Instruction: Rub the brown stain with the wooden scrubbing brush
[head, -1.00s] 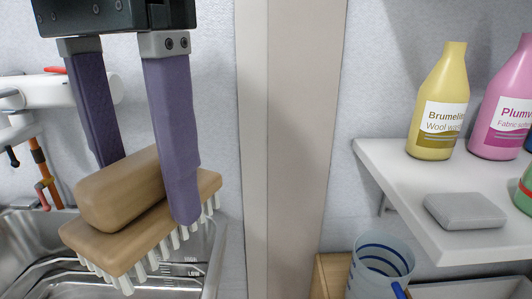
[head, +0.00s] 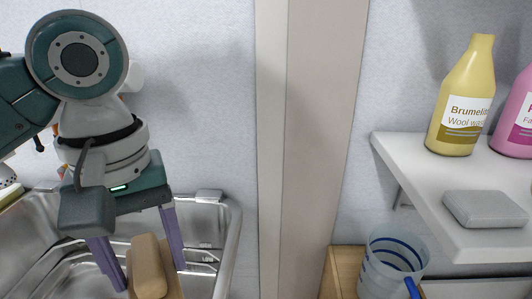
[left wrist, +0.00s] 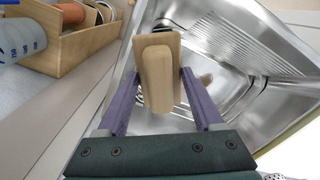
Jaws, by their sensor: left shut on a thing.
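The wooden scrubbing brush (head: 148,268) is held between the purple fingers of my left gripper (head: 140,262), low over the metal basin (head: 231,232). In the left wrist view the brush (left wrist: 159,75) sits between the two fingers (left wrist: 160,100), with its rounded handle facing the camera and its bristles hidden. Whether it touches the basin cannot be told. My right gripper is not in view.
A pale upright post (head: 310,150) stands right of the basin. Beyond it, a white shelf (head: 420,190) holds a yellow bottle (head: 462,100), a pink bottle (head: 518,115) and a grey block (head: 485,209). Below is a wooden box (head: 344,268) with a clear blue-striped jug (head: 391,265).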

